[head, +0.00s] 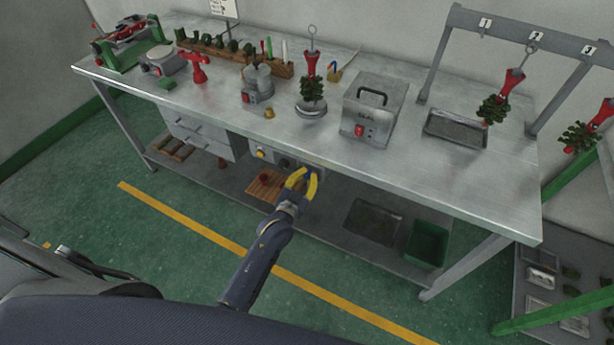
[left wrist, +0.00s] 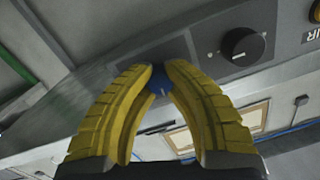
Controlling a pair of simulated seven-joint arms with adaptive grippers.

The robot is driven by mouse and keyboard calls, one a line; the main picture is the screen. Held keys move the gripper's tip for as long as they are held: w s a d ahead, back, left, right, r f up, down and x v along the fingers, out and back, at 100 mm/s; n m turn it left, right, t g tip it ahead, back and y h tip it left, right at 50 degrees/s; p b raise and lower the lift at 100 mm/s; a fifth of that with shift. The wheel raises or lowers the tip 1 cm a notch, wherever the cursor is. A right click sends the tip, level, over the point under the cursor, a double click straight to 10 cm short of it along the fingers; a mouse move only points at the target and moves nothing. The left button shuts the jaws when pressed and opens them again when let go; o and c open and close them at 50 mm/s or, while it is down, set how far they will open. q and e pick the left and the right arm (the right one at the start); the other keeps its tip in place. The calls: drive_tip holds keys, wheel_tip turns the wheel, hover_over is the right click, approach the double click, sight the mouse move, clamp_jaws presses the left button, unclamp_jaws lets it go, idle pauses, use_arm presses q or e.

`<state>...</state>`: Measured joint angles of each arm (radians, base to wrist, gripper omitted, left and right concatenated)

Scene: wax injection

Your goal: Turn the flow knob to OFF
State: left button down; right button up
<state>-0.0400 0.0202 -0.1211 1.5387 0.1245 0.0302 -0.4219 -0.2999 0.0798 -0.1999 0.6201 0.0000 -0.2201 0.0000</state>
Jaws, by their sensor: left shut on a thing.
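A grey control panel (head: 272,154) hangs under the front edge of the workbench. My left gripper (head: 307,177), with yellow fingers, is at the panel's right end. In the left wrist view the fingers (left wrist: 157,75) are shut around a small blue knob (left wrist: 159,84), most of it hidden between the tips. A black round knob (left wrist: 242,46) with a light pointer mark sits beside it on the panel; it also shows dark in the head view (head: 284,162). No label readable in full marks the blue knob as the flow knob. My right gripper is not in view.
The steel workbench (head: 215,105) above carries a wax pot (head: 257,83), a grey box (head: 374,108) and red-and-green wax trees (head: 312,85). A shelf below holds a wooden board (head: 264,186) and a green bin (head: 427,243). Open floor lies in front.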

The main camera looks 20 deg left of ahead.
use_arm(q)
drive_tip(key=n, duration=0.6)
drive_tip(key=shift+s+f, duration=0.15)
drive_tip(key=shift+f, duration=0.25)
drive_tip(key=shift+d+n+g+h, duration=0.1)
drive_tip(key=shift+n+g+h, duration=0.25)
drive_tip(key=shift+n, duration=1.25)
drive_tip(key=shift+s+d, duration=0.1)
drive_tip(key=c, duration=1.6)
unclamp_jaws()
drive_tip(key=o, duration=0.5)
drive_tip(key=shift+w+r, duration=0.2)
drive_tip(key=shift+r, duration=0.05)
drive_tip(key=shift+c, duration=0.2)
drive_tip(key=v, duration=1.2)
drive_tip(key=shift+f, duration=0.15)
